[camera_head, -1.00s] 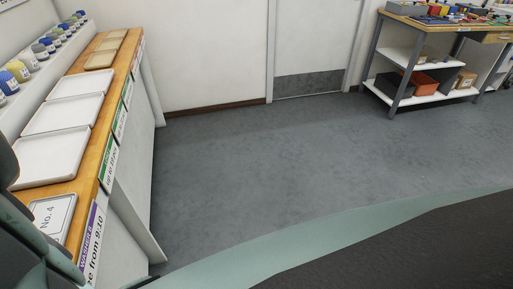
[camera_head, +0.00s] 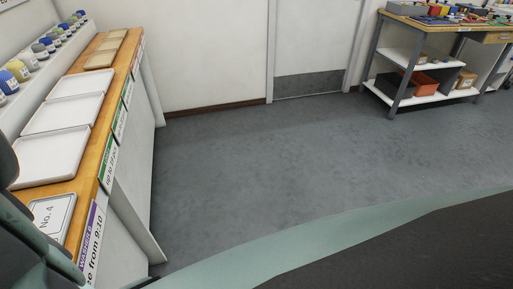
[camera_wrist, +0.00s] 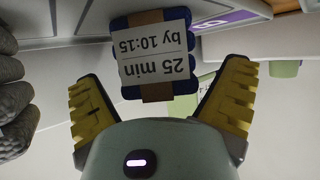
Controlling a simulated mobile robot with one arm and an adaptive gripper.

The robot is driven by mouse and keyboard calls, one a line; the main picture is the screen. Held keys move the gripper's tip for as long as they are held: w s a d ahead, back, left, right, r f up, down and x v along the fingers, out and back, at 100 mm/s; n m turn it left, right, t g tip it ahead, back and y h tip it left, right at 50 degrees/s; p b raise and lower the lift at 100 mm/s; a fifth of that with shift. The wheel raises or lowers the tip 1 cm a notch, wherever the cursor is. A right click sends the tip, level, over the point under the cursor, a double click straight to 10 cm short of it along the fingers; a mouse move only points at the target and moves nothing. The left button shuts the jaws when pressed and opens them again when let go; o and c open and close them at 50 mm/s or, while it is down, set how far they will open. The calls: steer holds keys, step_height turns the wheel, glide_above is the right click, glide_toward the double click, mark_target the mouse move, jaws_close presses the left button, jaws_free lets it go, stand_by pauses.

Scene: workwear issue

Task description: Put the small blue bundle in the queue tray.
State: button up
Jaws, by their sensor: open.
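The blue bundle (camera_wrist: 186,78) shows in the wrist view, with a brown band around it and a white label reading "25 min by 10:15", upside down in the picture. My gripper (camera_wrist: 162,85) is open, with one yellow-padded finger on each side of the bundle's near end. I see no contact between the fingers and the bundle. In the head view, three white trays (camera_head: 52,154) and several tan trays (camera_head: 103,58) lie along the wooden counter at the left. Which one is the queue tray I cannot tell. The bundle is not visible in the head view.
A "No. 4" plate (camera_head: 50,216) lies on the counter's near end, above a purple-edged sign (camera_head: 92,240). Small pots (camera_head: 18,70) line the shelf behind. A grey textured object (camera_wrist: 14,115) is at the wrist view's left. A workbench (camera_head: 440,24) stands far right. The middle floor is clear.

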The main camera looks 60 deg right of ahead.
steer(key=shift+r+p, duration=0.2)
steer(key=shift+p, duration=0.1)
steer(key=shift+w+d, duration=0.1)
steer(key=shift+d, duration=0.15)
steer(key=b+v, duration=0.2)
steer(key=v, duration=0.9)
steer(key=shift+d+r, duration=0.25)
